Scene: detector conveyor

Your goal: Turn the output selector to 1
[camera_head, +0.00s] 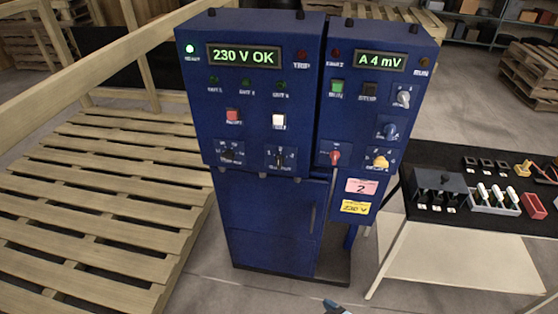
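A blue cabinet stands ahead with two panels. Its left panel (253,110) has a display reading "230 V OK" and two dark selectors low down, one at the left (232,154) and one at the right (280,157). Its right panel (375,115) has a display reading "A 4 mV", a grey knob (403,98), a blue knob (390,131), a yellow knob (381,162) and a red-handled switch (335,157). The labels are too small to tell which is the output selector or its setting. A small blue and dark tip, perhaps my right gripper (336,308), shows at the bottom edge, clear of the panels.
A green lamp (189,48) is lit at upper left. A pink tag "2" (361,187) and a yellow "230 V" tag (355,207) sit below the right panel. A black-topped table (440,212) with small parts stands right. Wooden pallets (85,210) lie left.

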